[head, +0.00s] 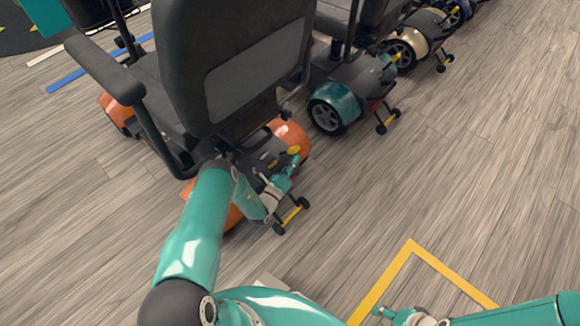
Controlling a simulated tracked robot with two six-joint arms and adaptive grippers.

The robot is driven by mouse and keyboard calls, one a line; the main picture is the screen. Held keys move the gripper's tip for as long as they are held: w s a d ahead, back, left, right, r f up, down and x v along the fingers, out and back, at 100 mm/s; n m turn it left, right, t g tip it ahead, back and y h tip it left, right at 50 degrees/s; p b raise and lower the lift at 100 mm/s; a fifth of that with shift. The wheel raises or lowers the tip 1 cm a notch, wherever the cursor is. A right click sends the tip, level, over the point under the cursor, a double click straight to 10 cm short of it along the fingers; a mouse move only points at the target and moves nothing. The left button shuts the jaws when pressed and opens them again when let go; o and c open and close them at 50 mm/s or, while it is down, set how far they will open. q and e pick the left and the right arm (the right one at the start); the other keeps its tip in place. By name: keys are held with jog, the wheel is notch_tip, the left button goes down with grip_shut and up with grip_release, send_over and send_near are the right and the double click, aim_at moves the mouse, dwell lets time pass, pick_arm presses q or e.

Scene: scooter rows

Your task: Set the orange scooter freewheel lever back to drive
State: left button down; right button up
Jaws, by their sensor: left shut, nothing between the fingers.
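The orange scooter (289,136) stands at centre left, seen from behind, its dark seat back covering much of it. A yellow-tipped lever (293,150) sticks up at the right rear of its body; I take it for the freewheel lever. My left gripper (293,164) is shut and empty, its fingertips right by the yellow tip. I cannot tell whether they touch it. The lever's base is partly hidden by the gripper. My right gripper (379,312) is low in the view, far from the scooter; its finger opening is unclear.
A teal scooter (337,102) stands to the right of the orange one, with a cream scooter (424,30) beyond it. Small rear wheels (293,215) stick out behind the orange scooter. The wooden floor on the right is clear, with yellow floor tape (408,246) nearby.

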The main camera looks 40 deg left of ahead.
pick_arm(q)
jog(key=shift+a+r, duration=1)
jog(key=shift+a+r, duration=0.1)
jog(key=shift+a, duration=0.05)
jog(key=d+f, duration=0.2)
jog(key=d, duration=0.2)
jog(key=p, duration=0.2)
send_near(290, 152)
jog(key=d, duration=0.1)
jog(key=s+d+f, duration=0.1)
jog(key=d, duration=0.2)
jog(key=shift+s+d+f, duration=0.2)
jog(key=shift+s+d, duration=0.05)
jog(key=shift+d, duration=0.1)
